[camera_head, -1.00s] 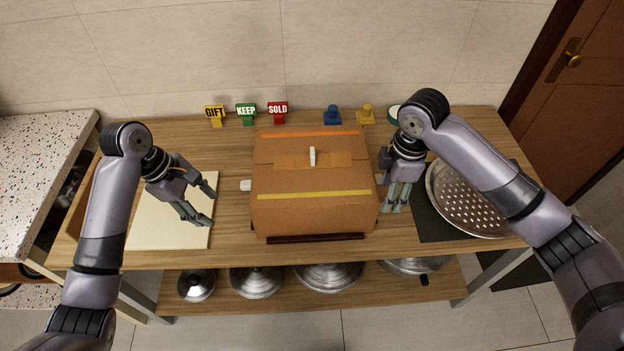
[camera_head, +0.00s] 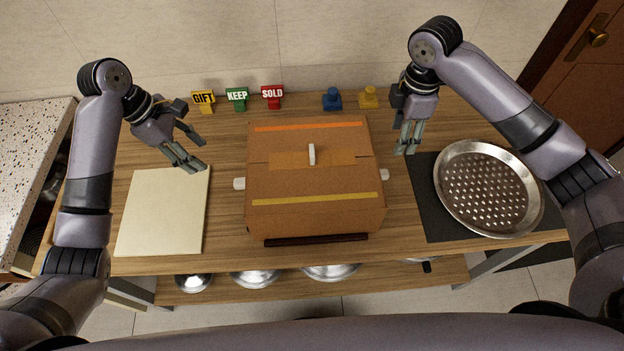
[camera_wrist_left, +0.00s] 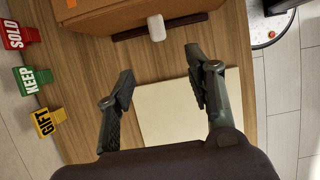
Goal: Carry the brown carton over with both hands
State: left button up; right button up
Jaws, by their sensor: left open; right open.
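The brown carton (camera_head: 315,222) sits closed on the middle of the wooden table, with an orange strip, a yellow strip and a small white piece on top. A white handle sticks out on its left side (camera_head: 239,184) and another on its right side (camera_head: 384,175). My left gripper (camera_head: 197,148) is open and empty, up and left of the carton, near the cream board. In the left wrist view the carton (camera_wrist_left: 120,12) and its white handle (camera_wrist_left: 156,28) show beyond the open fingers. My right gripper (camera_head: 407,148) is open and empty, behind and right of the right handle.
A cream board (camera_head: 163,212) lies left of the carton. A perforated round pan (camera_head: 489,188) lies on a dark mat (camera_head: 428,215) at right. GIFT (camera_head: 204,99), KEEP (camera_head: 237,97) and SOLD (camera_head: 271,96) signs and blue (camera_head: 332,99) and yellow (camera_head: 368,97) pieces stand at the back.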

aim_at(234, 181)
pick_arm(q)
jog(key=x, duration=1.7)
jog(key=shift+w+d+f, duration=0.1)
jog(key=shift+w+f, duration=0.05)
jog(key=shift+w, duration=0.05)
pick_arm(e)
jog(key=f, duration=1.7)
jog(key=shift+w+f, duration=0.2)
jog(key=shift+f, duration=0.05)
pick_arm(q)
grip_shut()
pick_arm(e)
grip_shut()
jog(key=shift+r, duration=0.1)
